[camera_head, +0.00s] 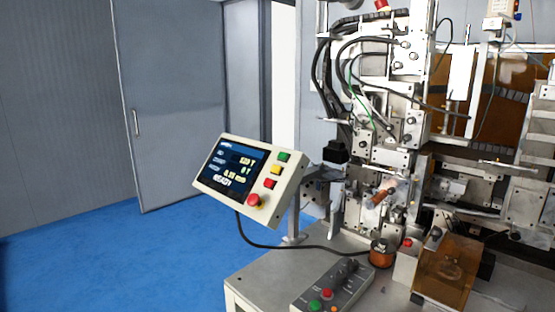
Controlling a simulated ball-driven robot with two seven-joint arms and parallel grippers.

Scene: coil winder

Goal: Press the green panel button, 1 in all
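The panel is a pale box on a post, with a dark lit screen (234,165) to the left of the buttons. Nothing covers the green button. Neither of my grippers shows in the head view.
The winding machine (385,130) with cables stands right of the panel. A grey box (338,285) with a red and a green button lies on the pale table (265,280), near a copper coil (381,254). Blue floor (120,255) is clear at left.

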